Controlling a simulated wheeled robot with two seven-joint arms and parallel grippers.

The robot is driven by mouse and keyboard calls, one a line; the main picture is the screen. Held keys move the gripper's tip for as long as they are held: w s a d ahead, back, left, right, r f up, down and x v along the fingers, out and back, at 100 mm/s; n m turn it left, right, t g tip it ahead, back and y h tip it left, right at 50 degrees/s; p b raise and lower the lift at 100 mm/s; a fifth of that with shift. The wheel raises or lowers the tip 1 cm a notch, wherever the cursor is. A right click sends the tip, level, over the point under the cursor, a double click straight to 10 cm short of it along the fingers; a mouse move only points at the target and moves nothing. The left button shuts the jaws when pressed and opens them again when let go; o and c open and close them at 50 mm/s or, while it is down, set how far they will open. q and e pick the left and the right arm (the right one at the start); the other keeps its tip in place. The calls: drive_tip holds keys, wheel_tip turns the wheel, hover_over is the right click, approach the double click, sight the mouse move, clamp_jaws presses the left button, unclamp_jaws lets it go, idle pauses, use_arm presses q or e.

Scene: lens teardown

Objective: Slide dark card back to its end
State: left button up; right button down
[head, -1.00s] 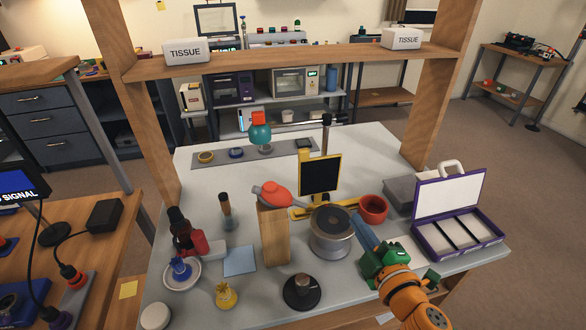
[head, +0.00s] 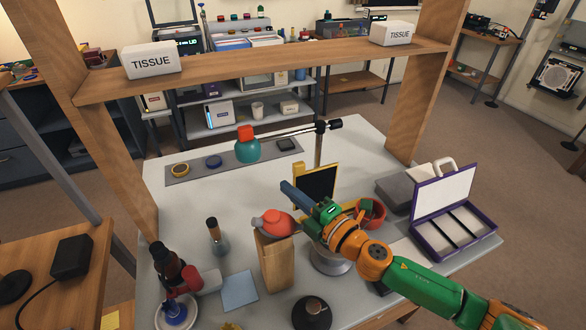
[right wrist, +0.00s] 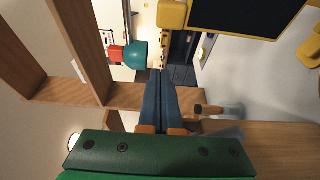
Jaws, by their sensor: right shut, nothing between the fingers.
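The dark card (head: 318,181) is a black upright panel with a yellow edge. It stands near the middle of the table, its lower part hidden behind my right gripper. In the right wrist view the dark card (right wrist: 245,14) is at the top right, with a yellow block (right wrist: 172,14) beside its left edge. My right gripper (head: 286,188) is shut and empty, its blue fingers pointing left in front of the card's lower left side. In the right wrist view the fingers (right wrist: 160,75) lie together, below and left of the card. The left gripper is not in view.
A teal lamp head (head: 247,148) hangs from an arm behind the card. A red-orange object (head: 273,222) tops a wooden block (head: 274,262) near my fingers. A red bowl (head: 376,214) is partly behind my arm. A purple case (head: 430,242) stands open at right.

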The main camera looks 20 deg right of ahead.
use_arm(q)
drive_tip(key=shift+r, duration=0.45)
use_arm(e)
drive_tip(key=w+d, duration=0.1)
drive_tip(key=w, duration=0.1)
drive_tip(key=w+d, duration=0.1)
drive_tip(key=w, duration=0.1)
drive_tip(key=shift+w+d, duration=0.2)
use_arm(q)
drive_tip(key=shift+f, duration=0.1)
